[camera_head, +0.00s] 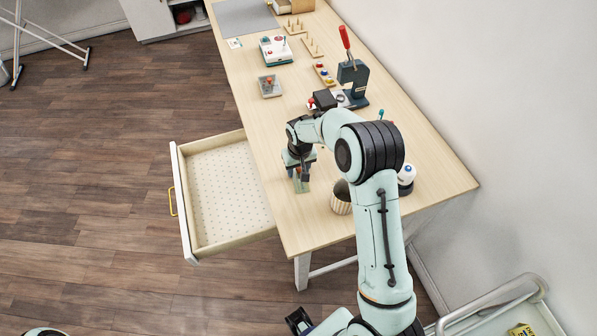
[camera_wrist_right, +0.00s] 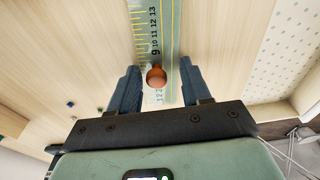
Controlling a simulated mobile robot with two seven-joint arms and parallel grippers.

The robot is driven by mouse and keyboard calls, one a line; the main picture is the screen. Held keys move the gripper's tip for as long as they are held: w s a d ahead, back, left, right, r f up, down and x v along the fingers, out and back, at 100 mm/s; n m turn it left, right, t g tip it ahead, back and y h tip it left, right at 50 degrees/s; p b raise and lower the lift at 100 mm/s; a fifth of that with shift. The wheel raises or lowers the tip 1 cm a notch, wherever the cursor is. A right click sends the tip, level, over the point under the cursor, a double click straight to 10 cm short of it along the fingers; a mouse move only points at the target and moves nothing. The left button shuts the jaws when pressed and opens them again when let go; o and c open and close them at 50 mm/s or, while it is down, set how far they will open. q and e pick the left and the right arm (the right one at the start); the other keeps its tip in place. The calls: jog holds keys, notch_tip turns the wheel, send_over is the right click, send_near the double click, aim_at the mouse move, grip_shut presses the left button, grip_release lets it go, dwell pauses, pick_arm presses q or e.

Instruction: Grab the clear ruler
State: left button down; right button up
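The clear ruler (camera_wrist_right: 167,35) lies on the light wooden table, with a pale green tint, printed numbers and yellow lines. An orange-brown round knob (camera_wrist_right: 156,76) stands on it. In the head view a small part of the ruler (camera_head: 301,185) shows below my right gripper (camera_head: 302,171), near the table's left edge. In the right wrist view my right gripper (camera_wrist_right: 157,85) is open, with one finger on each side of the knob and gaps to both. The ruler's near end is hidden behind the gripper body.
An open drawer (camera_head: 180,204) with a dotted bottom sticks out left of the ruler.

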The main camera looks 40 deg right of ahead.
jog(key=shift+f, duration=0.1)
grip_shut()
